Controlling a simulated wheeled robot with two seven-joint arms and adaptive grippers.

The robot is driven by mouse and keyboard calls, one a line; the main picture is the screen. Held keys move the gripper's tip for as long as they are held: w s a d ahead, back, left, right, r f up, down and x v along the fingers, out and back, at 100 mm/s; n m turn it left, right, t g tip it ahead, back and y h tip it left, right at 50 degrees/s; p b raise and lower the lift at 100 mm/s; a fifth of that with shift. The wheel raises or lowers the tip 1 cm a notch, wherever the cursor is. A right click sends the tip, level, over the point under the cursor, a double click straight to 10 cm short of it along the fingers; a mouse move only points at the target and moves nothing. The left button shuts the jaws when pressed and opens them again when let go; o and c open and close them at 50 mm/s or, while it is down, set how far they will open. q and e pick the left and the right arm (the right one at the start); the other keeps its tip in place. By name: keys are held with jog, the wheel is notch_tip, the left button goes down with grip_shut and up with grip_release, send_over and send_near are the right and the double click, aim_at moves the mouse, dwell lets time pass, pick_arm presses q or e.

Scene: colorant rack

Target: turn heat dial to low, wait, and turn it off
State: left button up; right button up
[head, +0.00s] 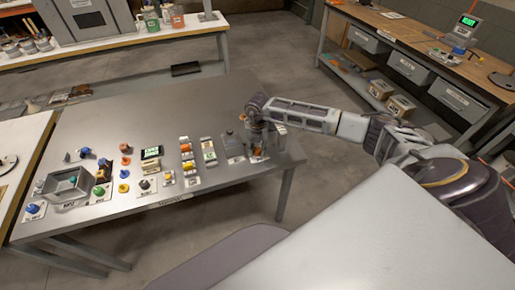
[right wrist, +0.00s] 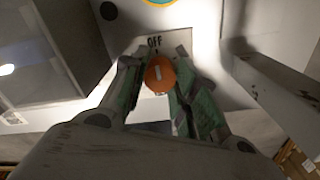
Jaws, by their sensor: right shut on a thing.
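The heat dial is an orange round knob (right wrist: 159,74) on a pale panel (right wrist: 207,48). In the right wrist view the word OFF is printed just above it. A short white mark on the knob's face stands about upright, roughly in line with OFF; other labels are hidden by the fingers. My right gripper (right wrist: 160,84) is shut on the knob, one finger on each side. In the head view my right gripper (head: 257,136) is at the right end of the grey table, over the dial's small station. My left gripper is not in view.
The table's right edge is near.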

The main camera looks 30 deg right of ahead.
aim_at(257, 149)
jog(key=shift+w, duration=0.1)
jog(key=o, duration=1)
jog(key=shift+r, duration=0.15)
jog(key=shift+r, duration=5.9)
